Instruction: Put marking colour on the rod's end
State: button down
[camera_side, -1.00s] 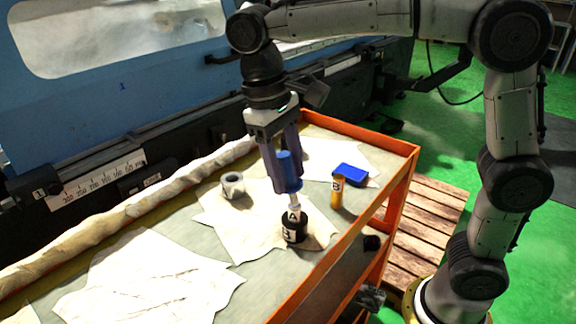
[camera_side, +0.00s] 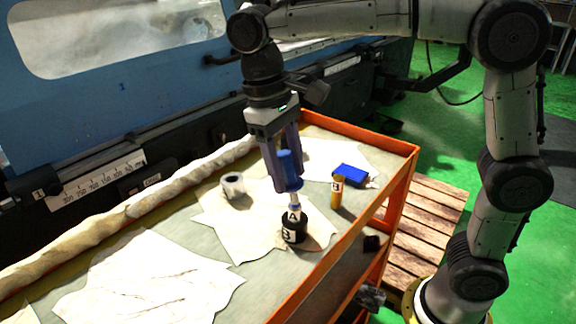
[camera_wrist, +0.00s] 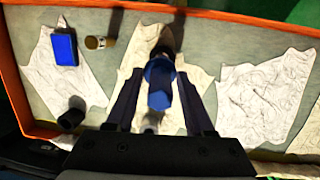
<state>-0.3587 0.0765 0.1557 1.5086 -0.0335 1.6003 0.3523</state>
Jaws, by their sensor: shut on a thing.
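My gripper (camera_side: 288,188) is shut on a blue-handled tool (camera_side: 287,168) and points down over the orange cart. The handle stands between the fingers, slightly tilted, and a pale lower part marked A shows beneath it. In the wrist view the blue tool (camera_wrist: 158,84) lies between both fingers. I cannot tell which thing is the rod. A yellow cylinder marked B (camera_side: 338,193) stands upright to the right.
A blue box (camera_side: 350,174) lies behind the yellow cylinder. A grey ring (camera_side: 232,185) sits left of my gripper. Crumpled pale sheets (camera_side: 150,285) cover parts of the cart top. The orange rim (camera_side: 345,262) bounds it, and a rolled cloth (camera_side: 110,222) runs along the machine side.

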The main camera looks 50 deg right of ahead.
jog(key=shift+s+a, duration=0.1)
jog(key=shift+a, duration=0.2)
jog(key=shift+d, duration=0.1)
jog(key=shift+w+d, duration=0.2)
jog(key=shift+d, duration=0.3)
jog(key=shift+s+a, duration=0.1)
jog(key=shift+a, duration=0.2)
jog(key=shift+s+d+v, duration=0.1)
jog(key=shift+s+v, duration=0.05)
jog(key=shift+v, duration=0.85)
jog(key=shift+s+d+v, duration=0.1)
jog(key=shift+s+v, duration=0.1)
jog(key=shift+v, duration=0.8)
jog(key=shift+s+d+v, duration=0.1)
jog(key=shift+s+v, duration=0.05)
jog(key=shift+v, duration=0.85)
